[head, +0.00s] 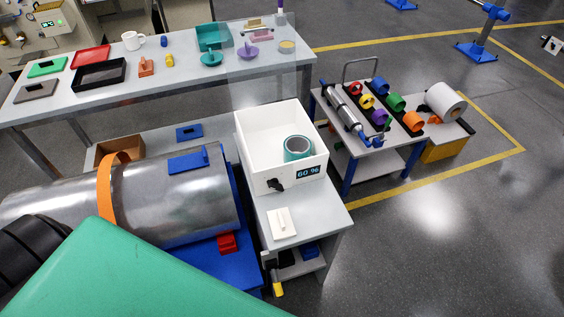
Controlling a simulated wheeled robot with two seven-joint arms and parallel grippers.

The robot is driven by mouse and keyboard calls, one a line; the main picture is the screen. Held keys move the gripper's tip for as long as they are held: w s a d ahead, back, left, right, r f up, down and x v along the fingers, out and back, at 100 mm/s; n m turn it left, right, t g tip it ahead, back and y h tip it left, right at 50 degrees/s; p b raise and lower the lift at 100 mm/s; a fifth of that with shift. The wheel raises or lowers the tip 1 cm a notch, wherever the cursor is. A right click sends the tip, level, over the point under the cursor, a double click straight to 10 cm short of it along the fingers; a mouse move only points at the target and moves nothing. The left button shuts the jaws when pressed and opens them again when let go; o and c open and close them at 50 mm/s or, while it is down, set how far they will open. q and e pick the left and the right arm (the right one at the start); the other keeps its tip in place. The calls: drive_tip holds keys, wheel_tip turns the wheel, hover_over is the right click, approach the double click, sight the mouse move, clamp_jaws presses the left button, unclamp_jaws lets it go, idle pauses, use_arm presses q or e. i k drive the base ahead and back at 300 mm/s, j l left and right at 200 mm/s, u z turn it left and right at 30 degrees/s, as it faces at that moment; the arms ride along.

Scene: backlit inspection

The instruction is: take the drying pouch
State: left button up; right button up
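A small flat white piece with a raised tab (282,223) lies on the grey side table (325,222), in front of the white box. It looks like the drying pouch, but I cannot be sure. The open white box (258,172) stands on the same table, with a black latch and a display reading 60 %. A teal ring-shaped roll (298,148) sits inside the box. Neither of my grippers shows in the head view, so nothing is seen touching these things.
A steel cylinder (160,195) with an orange strap (107,190) lies left of the side table. A large green surface (150,275) blocks the lower left. A long table (190,80) with several items is behind. A cart (388,157) with coloured rolls stands right. Right foreground floor is clear.

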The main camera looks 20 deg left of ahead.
sight(281, 223)
drive_tip(key=u, duration=0.75)
